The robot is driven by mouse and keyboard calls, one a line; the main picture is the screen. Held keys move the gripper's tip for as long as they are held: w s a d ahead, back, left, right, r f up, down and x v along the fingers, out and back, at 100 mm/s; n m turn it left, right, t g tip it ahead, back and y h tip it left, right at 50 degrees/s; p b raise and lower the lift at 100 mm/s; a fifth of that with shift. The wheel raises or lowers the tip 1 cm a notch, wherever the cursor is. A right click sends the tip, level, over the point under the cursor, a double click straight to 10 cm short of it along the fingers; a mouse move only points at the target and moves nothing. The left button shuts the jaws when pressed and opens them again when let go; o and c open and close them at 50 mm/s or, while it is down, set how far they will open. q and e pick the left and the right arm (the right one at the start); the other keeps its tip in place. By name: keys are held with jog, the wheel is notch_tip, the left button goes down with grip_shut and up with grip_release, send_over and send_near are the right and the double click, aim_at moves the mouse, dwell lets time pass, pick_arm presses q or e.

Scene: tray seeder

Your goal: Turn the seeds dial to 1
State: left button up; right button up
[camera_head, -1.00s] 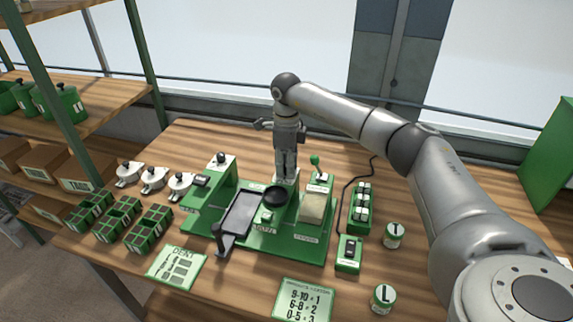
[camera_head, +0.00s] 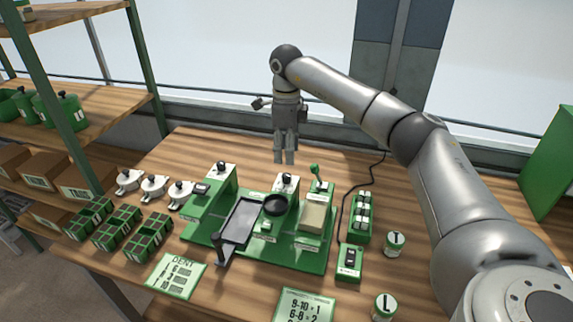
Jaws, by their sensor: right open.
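The green seeder machine (camera_head: 287,257) stands on the wooden table. Two white plates with black knobs show on it: a middle dial (camera_head: 286,182) behind the round black cup, and a left dial (camera_head: 222,168) on the raised green block. Their lettering is too small to read, so I cannot tell which is the seeds dial or what number either points at. My right gripper (camera_head: 285,158) hangs fingers down, empty and open, above and a little behind the middle dial, apart from it. My left gripper is out of view.
A green-knobbed lever (camera_head: 315,170) stands right of the middle dial. A switch box (camera_head: 349,262), a rocker block (camera_head: 359,217) and jars (camera_head: 395,243) are farther right. White lidded pots (camera_head: 153,187) and green seed trays (camera_head: 148,238) are left. Cards lie in front.

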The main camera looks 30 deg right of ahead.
notch_tip(320, 180, up, 4)
jog(key=shift+f, duration=0.1)
dwell(0.6)
